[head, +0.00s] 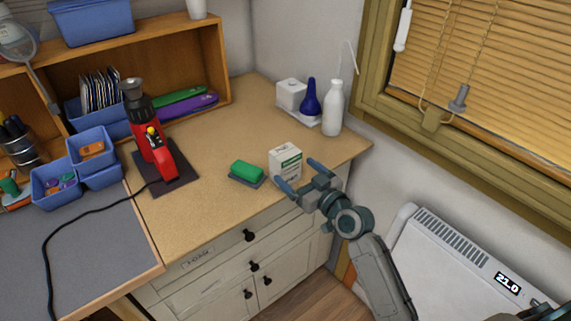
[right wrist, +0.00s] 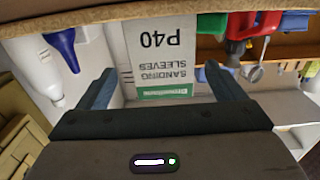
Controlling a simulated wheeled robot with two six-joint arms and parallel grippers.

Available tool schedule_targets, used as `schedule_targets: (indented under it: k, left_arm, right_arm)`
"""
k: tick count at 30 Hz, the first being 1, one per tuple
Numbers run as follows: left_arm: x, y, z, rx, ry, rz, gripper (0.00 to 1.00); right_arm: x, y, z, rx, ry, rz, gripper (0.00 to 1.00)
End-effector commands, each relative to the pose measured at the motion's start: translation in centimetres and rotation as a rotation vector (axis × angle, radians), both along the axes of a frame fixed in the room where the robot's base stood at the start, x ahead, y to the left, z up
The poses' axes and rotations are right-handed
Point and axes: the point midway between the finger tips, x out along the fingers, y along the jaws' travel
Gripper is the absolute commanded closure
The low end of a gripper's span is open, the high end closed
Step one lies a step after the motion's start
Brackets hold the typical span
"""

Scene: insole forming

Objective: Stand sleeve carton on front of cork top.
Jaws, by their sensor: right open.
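The sleeve carton (head: 285,161) is a small white box with a green band and printed text. It stands upright on the front part of the cork top (head: 215,205), near its right end. My right gripper (head: 298,172) is open, with its fingers at the front of the carton. In the right wrist view the carton (right wrist: 160,50) appears upside down, with "P40 sanding sleeves" on its face, between the two open fingers (right wrist: 165,92). I cannot tell whether the fingers touch it.
A green block (head: 247,171) on a dark pad lies left of the carton. A red tool (head: 155,150) stands on a dark plate further left. A white bottle (head: 333,108) and a blue bulb (head: 311,99) stand behind. A white heater (head: 465,265) is at the lower right.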

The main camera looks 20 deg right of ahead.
Motion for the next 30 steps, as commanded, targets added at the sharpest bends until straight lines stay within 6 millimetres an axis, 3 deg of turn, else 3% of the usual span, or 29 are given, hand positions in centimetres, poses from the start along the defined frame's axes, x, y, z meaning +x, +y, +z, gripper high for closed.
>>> schedule_targets:
  k: [16, 26, 30]
  left_arm:
    - [-0.8, 0.0, 2.3, 0.0, 0.008, 0.001, 0.15]
    - [-0.6, 0.0, 2.3, -0.001, 0.004, 0.001, 0.15]
    - [-0.6, -0.1, 2.3, -0.001, 0.004, 0.001, 0.15]
  right_arm:
    - [5.9, 2.5, 0.5, 0.0, 0.002, 0.001, 0.11]
    - [6.5, 2.7, 0.2, -0.002, 0.003, 0.001, 0.11]
    - [6.5, 2.7, 0.2, -0.002, 0.003, 0.001, 0.38]
